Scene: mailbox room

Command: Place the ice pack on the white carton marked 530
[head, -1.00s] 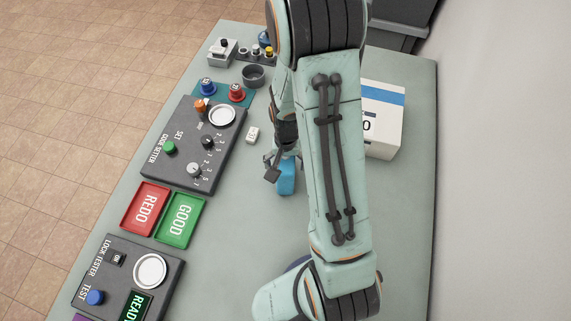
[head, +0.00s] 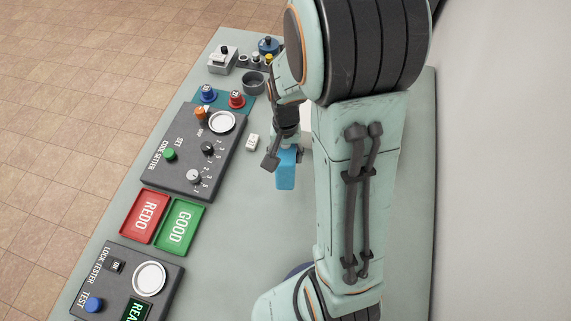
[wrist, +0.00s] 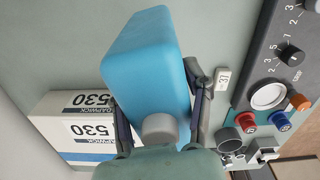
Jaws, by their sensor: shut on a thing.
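The ice pack (head: 287,169) is a blue block with a round grey cap, which shows in the wrist view (wrist: 148,62). My gripper (head: 277,150) is shut on it, with one finger on each side in the wrist view (wrist: 158,100). The pack appears held above the table. The white carton (wrist: 85,104) marked 530, with a blue stripe, stands on the table to the left of the pack in the wrist view. In the head view my arm hides nearly all of the carton; only a white sliver (head: 306,118) shows. The pack is apart from the carton's top.
The code setter panel (head: 184,173), red REDO tray (head: 145,222), green GOOD tray (head: 179,229) and lock tester (head: 110,290) line the table's left side. A small white tag (head: 252,142) lies near my gripper. A grey cup (head: 252,83) stands farther back. The table's middle is clear.

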